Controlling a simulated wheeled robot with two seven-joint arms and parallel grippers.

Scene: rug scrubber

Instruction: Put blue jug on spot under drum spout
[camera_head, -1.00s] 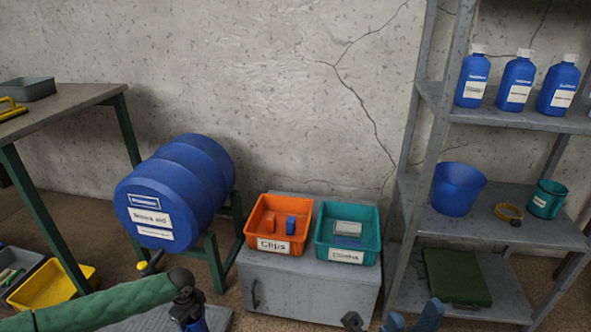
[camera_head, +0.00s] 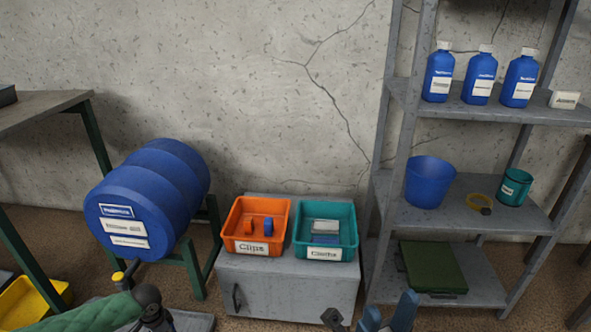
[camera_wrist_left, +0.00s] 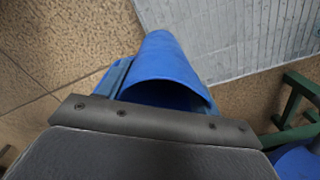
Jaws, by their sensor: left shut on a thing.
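The blue drum (camera_head: 165,180) lies on a green stand, with a yellow spout (camera_head: 120,278) low at its front. A grey slab (camera_head: 200,322) shows on the floor below it, partly cut off; a grey ribbed surface (camera_wrist_left: 235,35) shows in the left wrist view. My left gripper (camera_wrist_left: 160,90) is shut on the blue jug (camera_wrist_left: 165,62), whose open mouth faces the wrist camera. The ribbed surface is beside the jug in that picture; the height of the jug above the floor cannot be told. My right gripper (camera_head: 388,315) is open and empty at the bottom edge.
A grey cabinet (camera_head: 285,288) bears an orange bin (camera_head: 235,240) and a teal bin (camera_head: 345,245). A shelf (camera_head: 470,222) at right holds blue bottles (camera_head: 480,78), a blue bucket (camera_head: 430,182) and a teal mug (camera_head: 514,188). The drum's green stand leg (camera_wrist_left: 300,95) is near the jug.

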